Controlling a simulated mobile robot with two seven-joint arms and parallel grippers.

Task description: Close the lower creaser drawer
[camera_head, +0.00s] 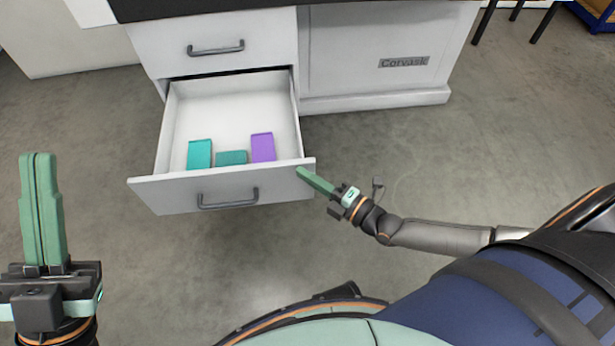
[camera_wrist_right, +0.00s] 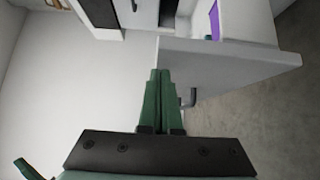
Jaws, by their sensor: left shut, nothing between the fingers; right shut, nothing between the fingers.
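The lower creaser drawer (camera_head: 170,195) is pulled well out of the white cabinet. Its front panel carries a dark bar handle (camera_head: 228,199). My right gripper (camera_head: 301,172) is shut and empty, with its green fingertips at the right end of the drawer front; whether they touch it I cannot tell. In the right wrist view the shut fingers (camera_wrist_right: 159,76) point toward the drawer front (camera_wrist_right: 235,55), and part of the handle (camera_wrist_right: 188,97) shows beside them. My left gripper (camera_head: 38,158) is shut and empty, pointing up at the far left, apart from the drawer.
Two teal boxes (camera_head: 200,154) (camera_head: 232,158) and a purple box (camera_head: 263,147) lie in the drawer. The upper drawer (camera_head: 215,30) is shut. A panel labelled Corvask (camera_head: 403,62) stands to its right. The grey floor in front is clear apart from my own body.

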